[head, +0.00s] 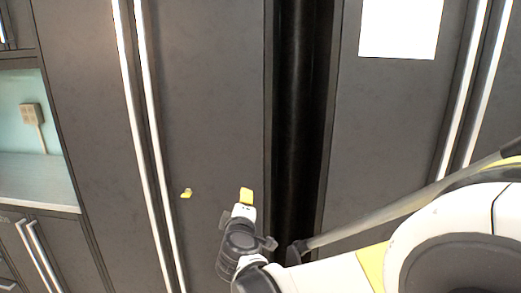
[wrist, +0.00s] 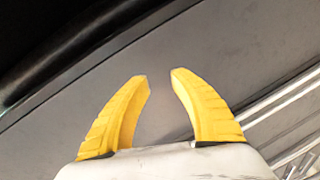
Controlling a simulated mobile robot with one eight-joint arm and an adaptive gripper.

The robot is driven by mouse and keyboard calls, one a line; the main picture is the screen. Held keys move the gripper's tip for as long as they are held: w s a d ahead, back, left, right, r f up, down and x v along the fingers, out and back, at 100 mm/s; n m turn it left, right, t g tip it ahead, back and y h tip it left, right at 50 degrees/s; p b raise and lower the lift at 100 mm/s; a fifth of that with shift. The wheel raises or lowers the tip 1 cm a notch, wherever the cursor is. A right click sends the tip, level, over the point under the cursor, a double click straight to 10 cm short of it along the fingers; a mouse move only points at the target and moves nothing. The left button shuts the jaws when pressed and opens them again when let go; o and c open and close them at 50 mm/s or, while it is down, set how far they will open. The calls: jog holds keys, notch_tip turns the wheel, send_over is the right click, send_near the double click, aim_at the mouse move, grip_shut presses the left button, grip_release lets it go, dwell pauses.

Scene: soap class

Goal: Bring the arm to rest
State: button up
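My gripper (head: 246,193) is in front of the dark grey cabinet doors, at the lower middle of the head view, with a yellow fingertip pointing up. In the wrist view my gripper (wrist: 159,76) shows two curved yellow fingers with a gap between their tips. Nothing is held between them. Beyond them is a plain grey panel (wrist: 240,45). My white arm comes in from the lower right of the head view.
Tall grey doors (head: 205,90) with long bright handles (head: 152,110) fill the front. A dark vertical gap (head: 297,110) runs beside the gripper. A small yellow spot (head: 186,193) shows left of the gripper; I cannot tell what it is. A counter niche (head: 35,180) is at left.

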jog(key=s+d+m+g+h, duration=0.2)
jog(key=s+d+m, duration=0.3)
jog(key=d, duration=0.6)
jog(key=s+d+m+g+h, duration=0.1)
jog(key=s+d+m+g, duration=0.25)
jog(key=s+d, duration=0.5)
jog(key=s+d+f+m+g+y, duration=0.1)
jog(key=s+d+f+m, duration=0.2)
jog(key=s, duration=0.5)
jog(key=s+d+f+m+g+y, duration=0.1)
jog(key=s+d+f+m+g, duration=0.1)
jog(key=s, duration=0.7)
jog(key=shift+d+f+m, duration=0.55)
jog(key=shift+d+m, duration=0.1)
jog(key=shift+m, duration=0.1)
